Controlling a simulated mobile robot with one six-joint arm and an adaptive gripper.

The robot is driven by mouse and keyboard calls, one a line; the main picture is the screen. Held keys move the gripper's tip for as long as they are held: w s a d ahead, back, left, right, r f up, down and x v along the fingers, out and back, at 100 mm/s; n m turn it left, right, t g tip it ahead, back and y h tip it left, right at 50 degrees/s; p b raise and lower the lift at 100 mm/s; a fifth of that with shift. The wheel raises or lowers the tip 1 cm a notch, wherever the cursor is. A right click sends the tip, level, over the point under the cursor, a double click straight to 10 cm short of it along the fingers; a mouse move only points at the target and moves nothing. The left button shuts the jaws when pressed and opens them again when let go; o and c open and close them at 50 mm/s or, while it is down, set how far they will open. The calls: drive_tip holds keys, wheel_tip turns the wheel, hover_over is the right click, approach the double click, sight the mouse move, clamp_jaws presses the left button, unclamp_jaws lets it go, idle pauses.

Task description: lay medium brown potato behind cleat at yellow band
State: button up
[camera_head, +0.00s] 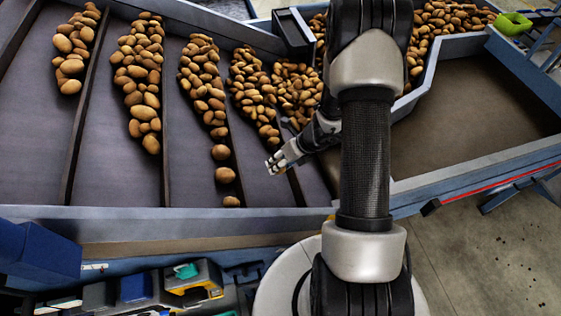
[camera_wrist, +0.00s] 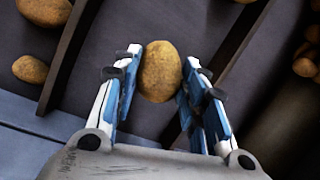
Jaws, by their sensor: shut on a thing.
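My gripper (camera_head: 275,164) reaches over the dark belt (camera_head: 110,185) from the right. In the wrist view its blue and white fingers (camera_wrist: 162,60) are shut on a medium brown potato (camera_wrist: 160,74), one on each side. The held potato cannot be made out in the head view. Dark cleats (camera_head: 78,140) cross the belt and part it into lanes. In the wrist view one cleat (camera_wrist: 64,55) lies left of the held potato and another (camera_wrist: 238,45) lies right of it. I cannot make out a yellow band for certain.
Rows of potatoes (camera_head: 137,75) lie along the cleats. Two single potatoes (camera_head: 225,175) (camera_head: 231,201) lie near the front edge. A blue rail (camera_head: 130,215) borders the belt. A bare brown surface (camera_head: 470,115) is at right. A tool tray (camera_head: 190,280) stands in front.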

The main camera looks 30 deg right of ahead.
drive_tip(key=shift+f+b, duration=2.55)
drive_tip(key=shift+f, duration=0.5)
drive_tip(key=o, duration=1.1)
drive_tip(key=shift+o, duration=0.2)
drive_tip(key=shift+r, duration=0.1)
drive_tip(key=v, duration=1.2)
